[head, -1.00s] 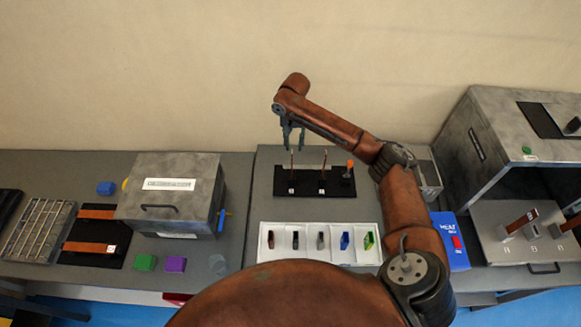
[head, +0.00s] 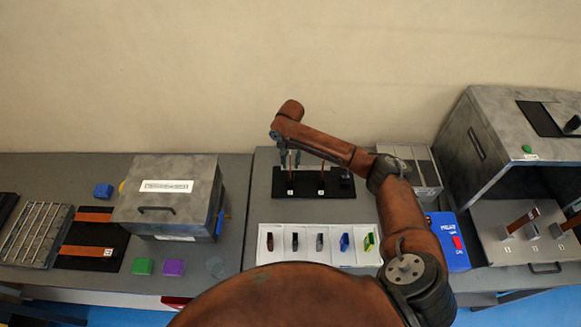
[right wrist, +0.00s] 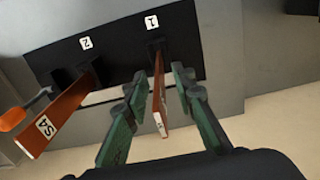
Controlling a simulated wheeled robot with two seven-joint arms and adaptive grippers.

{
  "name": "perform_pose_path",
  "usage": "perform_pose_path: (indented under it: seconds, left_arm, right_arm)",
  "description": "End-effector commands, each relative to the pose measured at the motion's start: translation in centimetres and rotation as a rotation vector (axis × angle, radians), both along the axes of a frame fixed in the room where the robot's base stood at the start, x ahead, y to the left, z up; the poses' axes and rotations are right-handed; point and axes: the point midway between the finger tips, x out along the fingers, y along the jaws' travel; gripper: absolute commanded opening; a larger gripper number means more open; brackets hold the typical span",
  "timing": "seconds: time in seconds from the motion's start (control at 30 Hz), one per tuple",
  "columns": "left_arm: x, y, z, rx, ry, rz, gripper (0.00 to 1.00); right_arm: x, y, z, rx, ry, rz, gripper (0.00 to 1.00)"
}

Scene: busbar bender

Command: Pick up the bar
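A black rack (head: 308,189) on the middle table holds two upright copper bars. My right gripper (head: 289,160) is lowered over the rack's left bar in the head view. In the right wrist view, the copper bar at label 1 (right wrist: 159,92) stands between the two green fingers of the gripper (right wrist: 158,82), which are open with a gap on each side. The other copper bar, marked S4 (right wrist: 60,115), stands at label 2, outside the fingers. In the head view it is thin and upright (head: 322,175). My left gripper is out of view.
A white tray (head: 283,259) with several small coloured pieces lies in front of the rack. Left are a grey box (head: 168,205) and flat copper bars (head: 88,251). A large grey machine (head: 480,150) stands right. An orange-tipped part (right wrist: 12,118) is near bar S4.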

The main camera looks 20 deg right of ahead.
Motion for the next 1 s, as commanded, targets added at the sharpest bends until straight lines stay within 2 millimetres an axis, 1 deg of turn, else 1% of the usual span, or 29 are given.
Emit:
perform_pose_path:
  seconds: [0.07, 0.27, 0.6, 1.0]
  left_arm:
    - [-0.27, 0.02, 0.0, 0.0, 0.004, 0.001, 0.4]
    - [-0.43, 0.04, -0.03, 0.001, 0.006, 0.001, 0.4]
    - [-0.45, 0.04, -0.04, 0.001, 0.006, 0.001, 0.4]
    - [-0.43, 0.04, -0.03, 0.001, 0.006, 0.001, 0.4]
  right_arm:
    - [0.02, 0.0, -0.28, 0.0, -0.001, 0.0, 0.24]
    - [0.02, 0.0, -0.32, 0.0, -0.001, 0.0, 0.23]
    - [0.01, 0.0, -0.3, 0.0, -0.001, 0.0, 0.0]
    - [0.07, 0.0, -0.21, 0.0, -0.002, 0.0, 0.0]
